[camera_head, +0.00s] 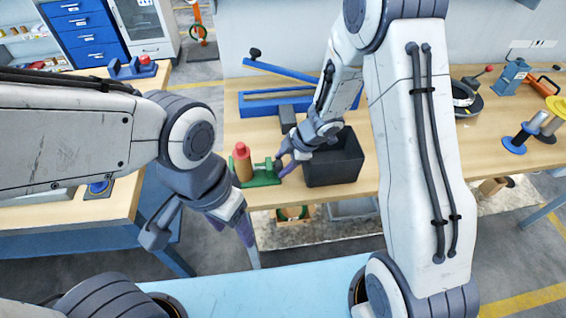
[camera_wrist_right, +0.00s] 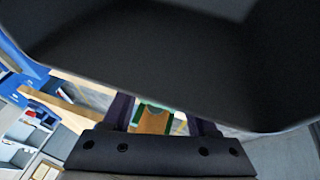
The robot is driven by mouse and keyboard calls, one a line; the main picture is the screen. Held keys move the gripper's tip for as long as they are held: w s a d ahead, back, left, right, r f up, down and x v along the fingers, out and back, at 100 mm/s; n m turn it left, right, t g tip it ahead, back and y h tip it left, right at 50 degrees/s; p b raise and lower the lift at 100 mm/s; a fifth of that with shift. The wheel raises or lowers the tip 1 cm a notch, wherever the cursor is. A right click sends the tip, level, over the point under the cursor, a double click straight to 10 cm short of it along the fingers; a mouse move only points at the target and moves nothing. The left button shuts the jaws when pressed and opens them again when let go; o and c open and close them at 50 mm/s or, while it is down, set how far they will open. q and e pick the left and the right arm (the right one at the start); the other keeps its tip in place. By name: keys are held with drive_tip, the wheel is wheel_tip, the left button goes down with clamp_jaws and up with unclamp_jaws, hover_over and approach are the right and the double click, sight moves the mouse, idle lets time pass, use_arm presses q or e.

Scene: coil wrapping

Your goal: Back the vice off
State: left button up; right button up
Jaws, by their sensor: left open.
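A small green vice (camera_head: 264,174) stands near the front edge of the middle bench, with a tan, red-topped cylinder (camera_head: 242,163) upright at its left end. My right gripper (camera_head: 284,168) is at the vice's right end, beside the black bin. In the right wrist view its two purple fingers (camera_wrist_right: 158,118) are apart, with green and brown parts of the vice (camera_wrist_right: 152,120) showing between them. Whether they touch the vice is hidden. My left gripper (camera_head: 245,238) is open and empty, pointing down in front of the bench.
A black open bin (camera_head: 335,165) stands just right of the vice and fills much of the right wrist view (camera_wrist_right: 160,60). A blue lever tool (camera_head: 285,103) lies behind. Spools (camera_head: 515,145) stand at the right. A second bench (camera_head: 60,215) is at left.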

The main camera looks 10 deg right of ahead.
drive_tip(key=shift+d, duration=0.1)
drive_tip(key=p+v, duration=0.4)
drive_tip(key=v, duration=0.6)
drive_tip(key=shift+p, duration=0.4)
drive_tip(key=shift+s+r, duration=0.1)
drive_tip(key=shift+r, duration=0.05)
